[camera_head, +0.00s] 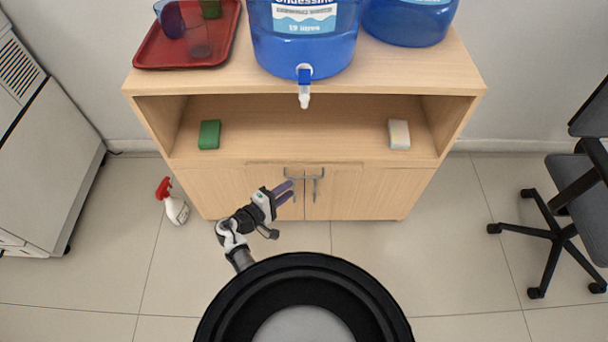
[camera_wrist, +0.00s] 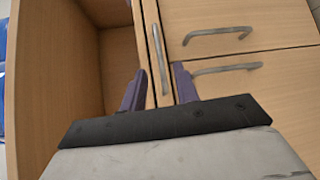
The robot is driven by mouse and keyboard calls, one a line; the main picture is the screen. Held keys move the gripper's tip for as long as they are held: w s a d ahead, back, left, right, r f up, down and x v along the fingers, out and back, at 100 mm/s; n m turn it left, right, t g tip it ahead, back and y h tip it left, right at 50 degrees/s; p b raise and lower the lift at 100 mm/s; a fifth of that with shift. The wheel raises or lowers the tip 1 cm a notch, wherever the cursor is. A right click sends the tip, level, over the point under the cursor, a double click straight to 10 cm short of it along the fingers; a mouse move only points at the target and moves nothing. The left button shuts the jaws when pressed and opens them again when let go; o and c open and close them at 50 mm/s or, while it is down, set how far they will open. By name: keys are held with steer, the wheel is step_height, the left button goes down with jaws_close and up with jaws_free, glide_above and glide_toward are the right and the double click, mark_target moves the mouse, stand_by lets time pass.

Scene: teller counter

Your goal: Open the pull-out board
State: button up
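The pull-out board (camera_wrist: 150,12) is a narrow wooden strip between the open shelf and the lower doors. Its front looks flush with the cabinet. Its grey bar handle (camera_wrist: 158,60) also shows in the head view (camera_head: 305,178). My gripper (camera_head: 288,191), with purple fingers, is in front of the cabinet near this handle. In the wrist view my gripper (camera_wrist: 159,88) is open, with one finger on each side of the handle in the picture. Nothing is seen held, and I cannot tell whether the fingers touch the handle.
Two lower doors with grey handles (camera_wrist: 218,33) are shut. The open shelf (camera_head: 300,130) holds a green block (camera_head: 209,134) and a pale block (camera_head: 399,134). Blue water jugs (camera_head: 330,50) and a red tray (camera_head: 225,38) stand on top. A spray bottle (camera_head: 174,205) stands left; a chair (camera_head: 575,200) right.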

steer(key=x, duration=0.8)
steer(key=shift+w+p, duration=0.2)
steer(key=shift+p, duration=0.1)
jaws_close()
